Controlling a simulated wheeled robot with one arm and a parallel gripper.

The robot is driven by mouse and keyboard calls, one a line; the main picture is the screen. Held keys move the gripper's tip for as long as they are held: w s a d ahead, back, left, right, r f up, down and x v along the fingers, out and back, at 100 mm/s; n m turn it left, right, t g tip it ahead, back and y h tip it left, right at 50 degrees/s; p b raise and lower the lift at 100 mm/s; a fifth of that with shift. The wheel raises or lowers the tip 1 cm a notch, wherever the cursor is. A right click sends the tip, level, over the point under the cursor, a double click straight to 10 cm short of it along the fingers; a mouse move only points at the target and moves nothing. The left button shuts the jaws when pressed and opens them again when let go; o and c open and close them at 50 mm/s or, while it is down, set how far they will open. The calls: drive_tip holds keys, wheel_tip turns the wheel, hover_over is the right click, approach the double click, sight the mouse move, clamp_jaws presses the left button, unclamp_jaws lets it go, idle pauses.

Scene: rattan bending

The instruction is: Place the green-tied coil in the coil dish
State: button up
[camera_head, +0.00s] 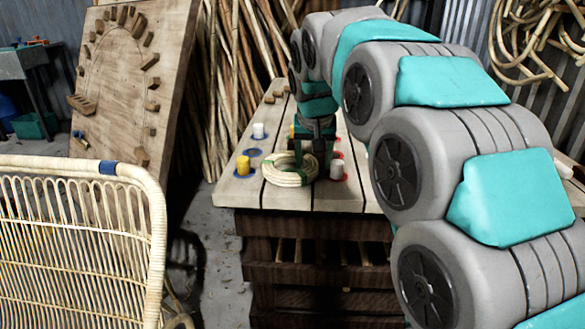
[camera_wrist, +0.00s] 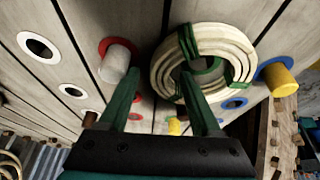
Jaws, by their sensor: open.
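The green-tied coil (camera_head: 284,177) is a pale rattan ring lying on the plank table near its front edge. In the wrist view the coil (camera_wrist: 163,72) shows green ties and some green inside its opening. My gripper (camera_head: 316,166) is over the table at the coil's right side and hides part of it. In the wrist view my gripper (camera_wrist: 160,74) is open, with its two green fingers apart and the right fingertip overlapping the coil's opening. I cannot tell whether the fingers touch the coil. I cannot make out the coil dish.
The plank table (camera_head: 345,197) carries a yellow peg (camera_head: 243,166) left of the coil, a white peg (camera_head: 258,131) behind it, and a pale peg (camera_head: 337,169) at right. Rattan poles (camera_head: 240,60) lean behind. A woven chair back (camera_head: 80,235) stands front left.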

drive_tip(key=shift+c, duration=0.3)
clamp_jaws()
drive_tip(key=shift+r, duration=0.1)
idle(0.4)
